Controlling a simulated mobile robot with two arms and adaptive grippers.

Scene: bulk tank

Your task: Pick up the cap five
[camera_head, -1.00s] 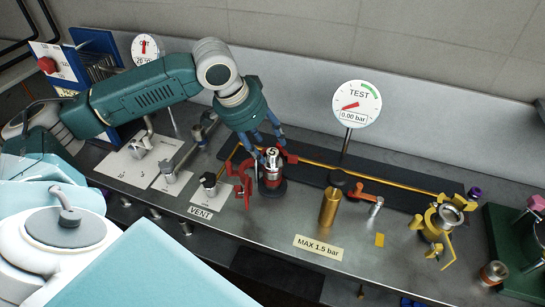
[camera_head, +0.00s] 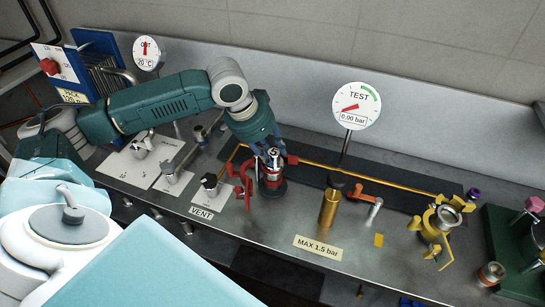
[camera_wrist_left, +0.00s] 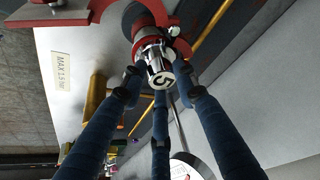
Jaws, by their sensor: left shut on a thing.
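Cap five (camera_head: 273,154) is a silver cap with a black "5" on its pale top. It sits on a red-collared fitting (camera_head: 272,178) on the steel bench. The wrist view shows the same cap (camera_wrist_left: 158,78) upside down, close to the fingers. My left gripper (camera_head: 266,146) reaches down at the cap from behind and left. In the wrist view its blue fingers (camera_wrist_left: 160,92) are closed around the cap's sides, with the fingertips by its rim. Whether the cap is still seated on the fitting is hard to tell. My right gripper is not in view.
A red clamp (camera_head: 243,181) stands left of the fitting. A brass cylinder (camera_head: 329,207), an orange-handled valve (camera_head: 366,196) and a yellow clamp (camera_head: 437,222) stand to the right. The TEST gauge (camera_head: 357,104) rises behind. Some bare steel lies in front.

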